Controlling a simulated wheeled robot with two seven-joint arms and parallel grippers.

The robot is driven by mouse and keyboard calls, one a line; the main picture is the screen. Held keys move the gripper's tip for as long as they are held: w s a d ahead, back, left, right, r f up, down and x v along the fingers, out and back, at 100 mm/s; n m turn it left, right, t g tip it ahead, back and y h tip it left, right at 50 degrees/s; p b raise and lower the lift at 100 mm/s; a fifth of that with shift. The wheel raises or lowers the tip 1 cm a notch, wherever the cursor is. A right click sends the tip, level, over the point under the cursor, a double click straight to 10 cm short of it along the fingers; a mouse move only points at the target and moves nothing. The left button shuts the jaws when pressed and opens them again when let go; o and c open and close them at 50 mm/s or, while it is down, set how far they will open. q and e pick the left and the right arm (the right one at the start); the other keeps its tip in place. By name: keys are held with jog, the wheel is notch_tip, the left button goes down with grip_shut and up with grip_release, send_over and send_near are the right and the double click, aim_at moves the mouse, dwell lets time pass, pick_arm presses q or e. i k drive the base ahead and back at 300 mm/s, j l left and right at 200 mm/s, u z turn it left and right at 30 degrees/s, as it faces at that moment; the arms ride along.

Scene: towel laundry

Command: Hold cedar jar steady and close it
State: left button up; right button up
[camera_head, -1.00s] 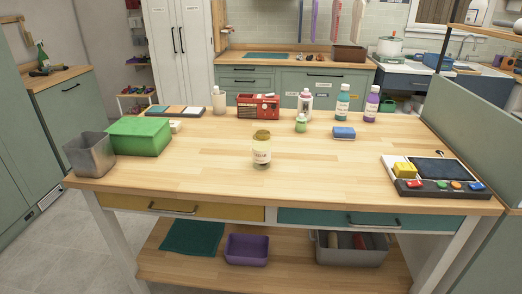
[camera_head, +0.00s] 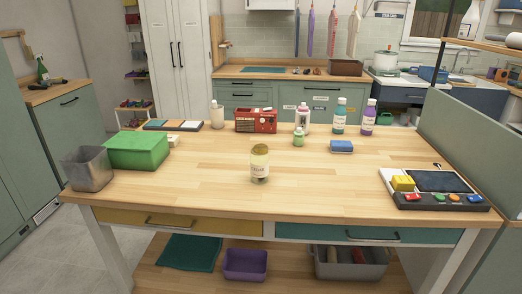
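The cedar jar (camera_head: 259,167) stands upright near the middle of the wooden table. It is a clear jar with pale yellowish contents, a white label that seems to read "CEDAR", and an olive-brown lid or top (camera_head: 260,149). I cannot tell whether the lid is fully seated. Neither of my grippers is in view, and nothing touches the jar.
The wooden table (camera_head: 300,195) is clear around the jar. A green box (camera_head: 138,150) and a grey metal bin (camera_head: 87,169) stand at the left. A red radio (camera_head: 256,120), several bottles and a blue sponge-like block (camera_head: 341,146) stand behind. A button panel (camera_head: 435,188) lies at the right.

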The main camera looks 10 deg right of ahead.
aim_at(259, 156)
jog(key=i+j, duration=0.1)
jog(key=j, duration=0.3)
jog(key=i+j, duration=0.1)
jog(key=j, duration=0.65)
jog(key=i+j, duration=0.15)
jog(key=j, duration=0.25)
jog(key=j+z, duration=0.25)
jog(key=z, duration=1.2)
jog(key=i+j, duration=0.05)
